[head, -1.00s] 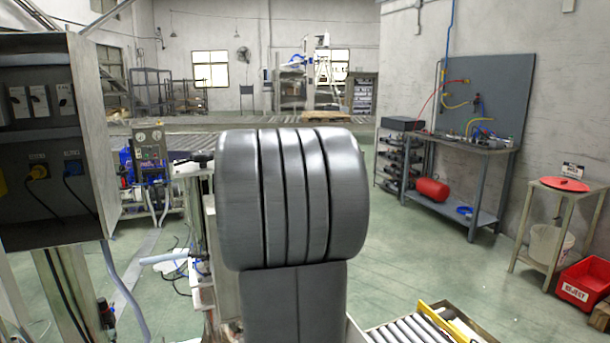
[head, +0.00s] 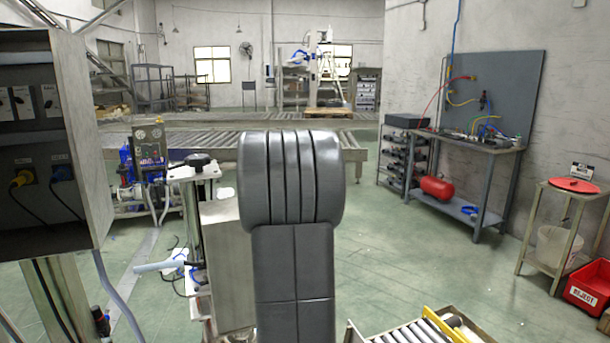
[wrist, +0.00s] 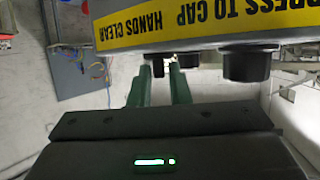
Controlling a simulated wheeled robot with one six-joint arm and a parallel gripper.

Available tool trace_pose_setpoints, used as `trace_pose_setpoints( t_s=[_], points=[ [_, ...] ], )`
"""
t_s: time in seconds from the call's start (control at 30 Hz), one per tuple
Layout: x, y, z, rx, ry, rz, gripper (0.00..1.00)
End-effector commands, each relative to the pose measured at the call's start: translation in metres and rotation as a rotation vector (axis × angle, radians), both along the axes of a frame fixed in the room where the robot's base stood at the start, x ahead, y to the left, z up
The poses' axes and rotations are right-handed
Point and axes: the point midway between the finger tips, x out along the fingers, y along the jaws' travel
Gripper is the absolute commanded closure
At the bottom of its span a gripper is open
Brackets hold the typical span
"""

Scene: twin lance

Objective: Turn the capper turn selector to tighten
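In the wrist view the capper's panel edge, with a yellow "PRESS TO CAP HANDS CLEAR" label (wrist: 200,29), runs upside down across the top. A small black knob (wrist: 158,66), perhaps the turn selector, hangs below the panel. It appears between the two green fingertips of my gripper (wrist: 161,72). The fingers stand apart with a narrow gap, and I see no clear contact with the knob. Its pointer and setting cannot be read. A larger black knob (wrist: 247,67) hangs to the right. In the head view my arm hides the gripper, and the selector cannot be made out.
In the head view a grey electrical cabinet (head: 85,140) stands close at left. A workbench (head: 465,142) stands at right, near a red reject bin (head: 588,290). A roller conveyor (head: 415,332) is low in front. Green floor between is open.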

Motion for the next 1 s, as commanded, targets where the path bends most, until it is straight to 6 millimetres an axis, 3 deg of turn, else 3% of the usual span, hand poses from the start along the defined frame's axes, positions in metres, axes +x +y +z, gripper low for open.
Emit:
trace_pose_setpoints(
  t_s=[0.1, 0.57, 1.0],
  points=[
    [-0.0001, 0.0001, 0.0, 0.0, 0.0, 0.0, 1.0],
    [0.0001, -0.0007, 0.0015, 0.001, 0.006, 0.04, 1.0],
    [0.0006, -0.0029, 0.0048, 0.0, 0.011, 0.197, 1.0]
  ],
)
